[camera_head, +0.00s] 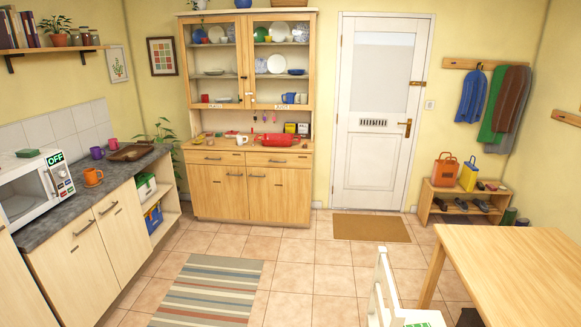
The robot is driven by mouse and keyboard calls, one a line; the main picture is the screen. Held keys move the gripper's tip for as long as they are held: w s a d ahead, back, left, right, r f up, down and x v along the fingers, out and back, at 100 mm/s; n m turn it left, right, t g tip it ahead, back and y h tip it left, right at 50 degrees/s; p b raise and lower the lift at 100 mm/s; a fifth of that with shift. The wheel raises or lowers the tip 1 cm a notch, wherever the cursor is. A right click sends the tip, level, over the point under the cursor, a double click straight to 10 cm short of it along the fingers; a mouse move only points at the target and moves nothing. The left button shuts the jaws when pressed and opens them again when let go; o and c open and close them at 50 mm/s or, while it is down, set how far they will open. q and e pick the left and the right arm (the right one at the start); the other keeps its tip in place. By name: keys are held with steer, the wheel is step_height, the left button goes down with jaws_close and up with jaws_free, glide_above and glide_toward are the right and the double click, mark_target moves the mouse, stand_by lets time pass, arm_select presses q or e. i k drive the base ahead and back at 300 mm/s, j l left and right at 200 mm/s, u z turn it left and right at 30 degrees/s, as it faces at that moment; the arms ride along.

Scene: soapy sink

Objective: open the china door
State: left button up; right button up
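A tall wooden hutch (250,158) stands against the back wall. Its upper part has two glass doors, a left one (213,74) and a right one (281,74). Both look shut, with plates, bowls and cups showing behind the glass. Each door has a small label on its bottom rail, too small to read surely, so I cannot tell which is the china door. Neither of my grippers is in view.
A striped rug (208,290) lies on the tiled floor before the hutch. A counter with a microwave (37,187) runs along the left. A wooden table (510,270) and white chair (388,300) stand at right front. The floor between is clear.

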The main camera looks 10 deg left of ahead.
mark_target(276, 194)
steer(key=i+u, duration=0.4)
steer(key=i, duration=3.65)
steer(key=j, duration=0.1)
